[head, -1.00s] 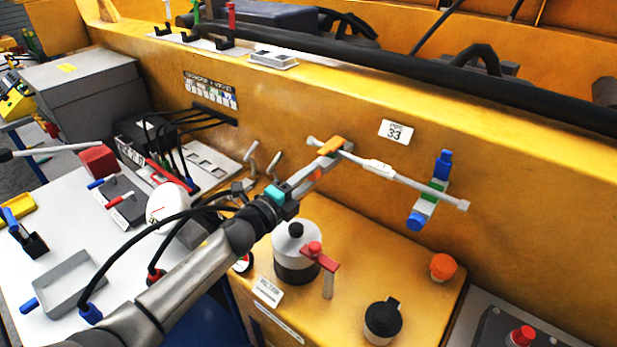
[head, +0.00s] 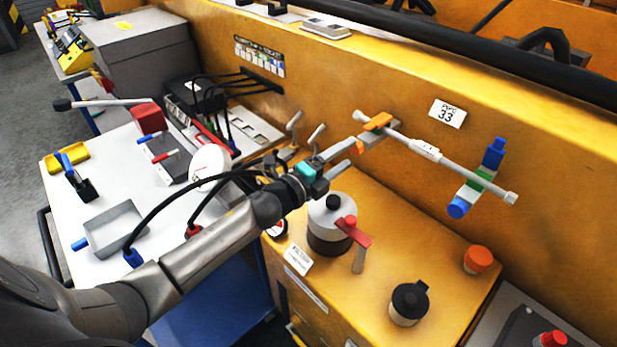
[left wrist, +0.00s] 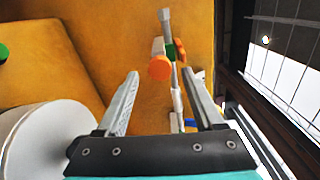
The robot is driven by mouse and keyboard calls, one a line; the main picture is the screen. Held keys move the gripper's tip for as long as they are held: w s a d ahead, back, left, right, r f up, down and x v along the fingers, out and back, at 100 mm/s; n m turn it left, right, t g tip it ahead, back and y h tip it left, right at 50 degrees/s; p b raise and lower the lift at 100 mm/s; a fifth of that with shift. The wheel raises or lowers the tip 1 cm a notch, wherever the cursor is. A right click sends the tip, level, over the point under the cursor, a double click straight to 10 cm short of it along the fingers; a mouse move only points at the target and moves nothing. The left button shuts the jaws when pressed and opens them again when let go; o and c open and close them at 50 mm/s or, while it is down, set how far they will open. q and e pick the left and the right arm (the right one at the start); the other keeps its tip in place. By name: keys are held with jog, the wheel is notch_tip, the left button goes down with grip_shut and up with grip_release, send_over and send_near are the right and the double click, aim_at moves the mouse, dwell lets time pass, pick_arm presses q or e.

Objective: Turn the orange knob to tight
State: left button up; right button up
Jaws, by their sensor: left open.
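The orange knob (head: 358,147) sits on a clamp with an orange block (head: 379,121), at the left end of a pale rod (head: 425,150) along the yellow wall. In the left wrist view the round face of the orange knob (left wrist: 159,67) lies between the two fingertips in the picture. My left gripper (head: 349,153) is open and points at the knob, with its fingertips close to it. I cannot tell if the fingers touch it or how far they reach around it. No tight mark on the knob is readable. My right gripper is not in view.
A similar blue clamp (head: 458,208) holds the rod's right end. Below stand a white and black canister (head: 328,232), a red-handled lever (head: 358,240), a black-lidded jar (head: 408,302) and an orange cap (head: 478,259). A white bench (head: 110,190) with tools is at left.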

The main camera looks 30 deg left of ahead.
pick_arm(q)
jog(key=b+v, duration=0.1)
jog(key=v, duration=1.1)
jog(key=shift+s, duration=0.2)
jog(key=shift+a, duration=0.1)
